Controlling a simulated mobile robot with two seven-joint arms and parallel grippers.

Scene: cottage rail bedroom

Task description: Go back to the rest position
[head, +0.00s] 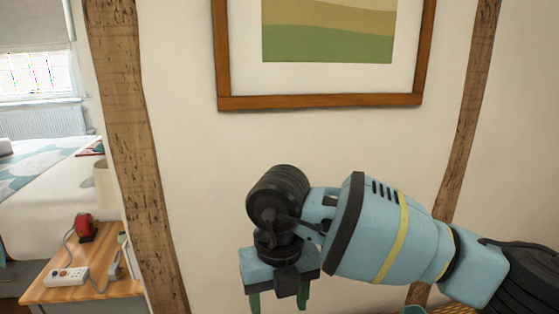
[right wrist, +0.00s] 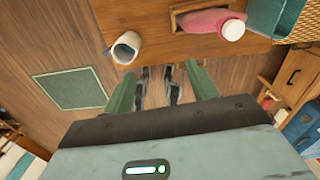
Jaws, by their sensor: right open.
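My right arm comes in from the right in the head view, and its gripper (head: 279,299) points down in front of the wall. In the right wrist view the right gripper (right wrist: 160,72) has its two green fingers apart, with nothing between them but wood floor behind. The fingers point toward the edge of a wooden surface. My left gripper is not in view.
In the right wrist view a white mug (right wrist: 126,48) and a pink bottle (right wrist: 212,22) are on the wooden surface (right wrist: 160,30). A picture frame (head: 320,102) hangs on the wall. A bedside table (head: 85,280) and bed (head: 45,200) are at left.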

